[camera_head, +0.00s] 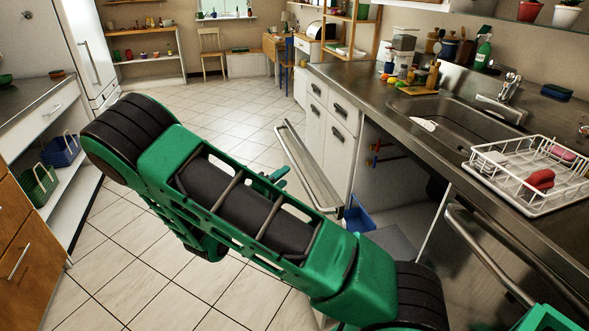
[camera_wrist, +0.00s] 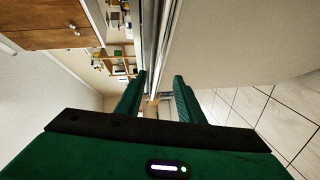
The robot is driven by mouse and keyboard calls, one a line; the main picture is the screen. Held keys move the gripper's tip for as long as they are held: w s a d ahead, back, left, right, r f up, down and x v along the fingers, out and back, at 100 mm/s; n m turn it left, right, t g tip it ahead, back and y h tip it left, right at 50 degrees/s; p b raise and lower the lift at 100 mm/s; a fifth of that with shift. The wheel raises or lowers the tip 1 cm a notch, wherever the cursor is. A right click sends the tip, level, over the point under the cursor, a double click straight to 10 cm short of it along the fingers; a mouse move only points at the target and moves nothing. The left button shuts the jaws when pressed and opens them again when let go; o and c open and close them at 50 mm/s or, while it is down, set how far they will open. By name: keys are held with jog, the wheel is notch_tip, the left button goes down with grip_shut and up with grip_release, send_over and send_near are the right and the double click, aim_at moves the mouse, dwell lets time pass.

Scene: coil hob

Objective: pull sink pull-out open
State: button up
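The white front of the sink pull-out (camera_head: 318,172), with a long metal bar along its top edge, stands away from the counter in the head view. The space under the sink is exposed behind it. My gripper (camera_head: 275,178) is near the far end of this front, partly hidden by my green arm. In the wrist view my gripper (camera_wrist: 158,97) has its two fingers apart. A metal bar (camera_wrist: 149,35) and a pale panel (camera_wrist: 230,40) run up beyond them, roughly in line with the gap. I cannot tell whether the fingers touch the bar.
A blue bin (camera_head: 358,219) sits in the opening under the sink. The steel counter (camera_head: 375,98) carries a dish rack (camera_head: 530,190) beside the sink basin (camera_head: 455,122). White drawers (camera_head: 330,108) stand beyond the opening. The tiled floor (camera_head: 235,108) is clear towards the back.

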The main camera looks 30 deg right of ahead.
aim_at(295, 166)
jog(key=shift+d, duration=0.1)
jog(key=x, duration=1)
jog(key=shift+w+d+f, duration=0.1)
jog(key=shift+w, duration=0.25)
grip_shut()
